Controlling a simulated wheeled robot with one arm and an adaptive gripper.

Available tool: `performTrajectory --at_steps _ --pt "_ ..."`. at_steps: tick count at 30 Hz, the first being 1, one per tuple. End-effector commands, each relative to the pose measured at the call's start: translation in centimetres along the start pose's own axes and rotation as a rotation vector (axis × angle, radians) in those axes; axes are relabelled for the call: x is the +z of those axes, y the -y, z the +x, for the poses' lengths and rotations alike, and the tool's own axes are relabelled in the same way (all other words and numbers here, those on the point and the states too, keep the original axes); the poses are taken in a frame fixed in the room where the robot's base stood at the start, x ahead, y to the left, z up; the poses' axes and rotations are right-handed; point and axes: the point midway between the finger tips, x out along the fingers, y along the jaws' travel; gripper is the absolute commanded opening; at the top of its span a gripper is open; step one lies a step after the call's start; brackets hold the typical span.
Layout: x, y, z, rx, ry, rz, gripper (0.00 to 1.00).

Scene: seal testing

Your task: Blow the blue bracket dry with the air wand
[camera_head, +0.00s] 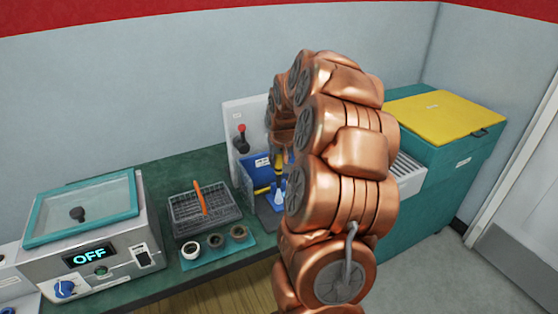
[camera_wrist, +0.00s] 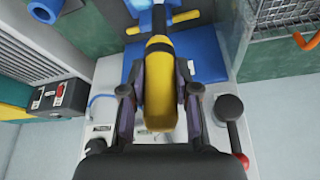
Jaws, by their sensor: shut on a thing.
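My gripper (camera_wrist: 160,90) is shut on a yellow, dark-banded handle, which looks like the air wand (camera_wrist: 158,100). The wand points toward the top of the wrist view, over a blue work surface (camera_wrist: 207,58). Blue parts show at and beyond its far end (camera_wrist: 145,7); I cannot tell which is the blue bracket, or whether anything touches. In the head view a light-blue piece (camera_head: 278,197) stands at the blue station (camera_head: 247,178), partly behind my arm. My gripper is mostly hidden there.
A white panel with a red-knobbed lever (camera_head: 241,131) stands behind the station. A yellow-lidded teal chest (camera_head: 445,117) stands right.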

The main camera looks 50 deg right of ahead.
Motion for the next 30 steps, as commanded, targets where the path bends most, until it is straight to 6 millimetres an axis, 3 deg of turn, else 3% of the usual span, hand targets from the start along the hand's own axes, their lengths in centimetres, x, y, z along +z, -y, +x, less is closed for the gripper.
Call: performTrajectory --at_steps 30 --pt "-0.5 -2.1 0.2 -0.001 -0.001 0.001 0.0"
